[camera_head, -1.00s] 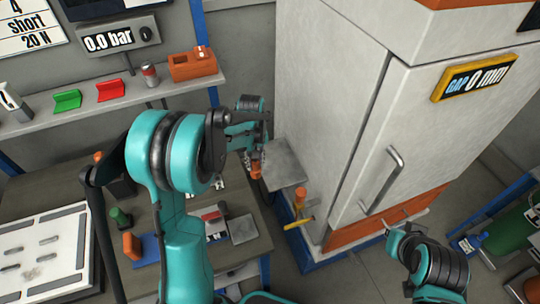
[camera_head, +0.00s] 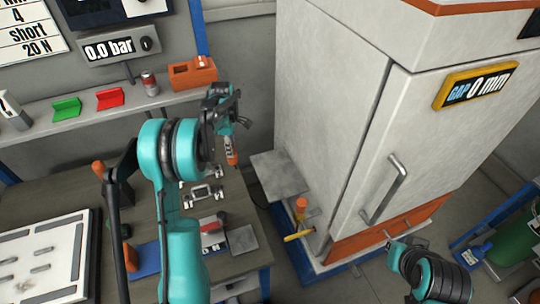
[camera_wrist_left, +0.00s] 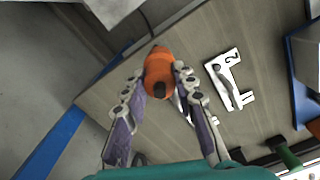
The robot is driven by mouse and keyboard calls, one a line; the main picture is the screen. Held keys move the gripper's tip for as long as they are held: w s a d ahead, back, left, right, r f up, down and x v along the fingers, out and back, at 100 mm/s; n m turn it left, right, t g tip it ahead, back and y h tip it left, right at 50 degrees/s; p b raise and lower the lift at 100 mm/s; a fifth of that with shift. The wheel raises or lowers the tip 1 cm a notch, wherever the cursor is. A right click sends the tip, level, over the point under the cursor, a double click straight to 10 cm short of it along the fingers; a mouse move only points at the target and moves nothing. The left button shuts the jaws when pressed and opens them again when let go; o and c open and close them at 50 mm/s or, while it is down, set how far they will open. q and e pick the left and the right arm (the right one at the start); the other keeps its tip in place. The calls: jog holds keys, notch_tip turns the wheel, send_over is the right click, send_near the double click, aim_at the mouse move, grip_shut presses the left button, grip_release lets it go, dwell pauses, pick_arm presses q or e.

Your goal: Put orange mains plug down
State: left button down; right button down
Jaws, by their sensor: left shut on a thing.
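The orange mains plug (camera_head: 231,157) hangs below my left gripper (camera_head: 229,147), above the back right of the workbench (camera_head: 236,213). In the left wrist view the orange plug (camera_wrist_left: 158,68) sits between the two fingertips of the left gripper (camera_wrist_left: 160,78), which is shut on it. The bench top (camera_wrist_left: 205,40) lies below it there; I cannot tell how large the gap is. My right gripper (camera_head: 398,246) is small and partly hidden at the lower right, and its jaws cannot be made out.
A white numbered bracket (camera_wrist_left: 225,78) lies on the bench near the plug. A tall grey cabinet (camera_head: 330,110) with a side plate (camera_head: 278,175) and a yellow handle (camera_head: 298,235) stands to the right. A shelf (camera_head: 110,108) with small items runs behind the bench.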

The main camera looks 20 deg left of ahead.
pick_arm(q)
jog(key=w+d+b, duration=0.3)
jog(key=w+d, duration=0.7)
jog(key=d, duration=0.2)
jog(key=shift+f+b, duration=1.6)
jog(key=shift+f, duration=2.15)
jog(key=c, duration=1.2)
grip_release()
jog(key=shift+r, duration=0.2)
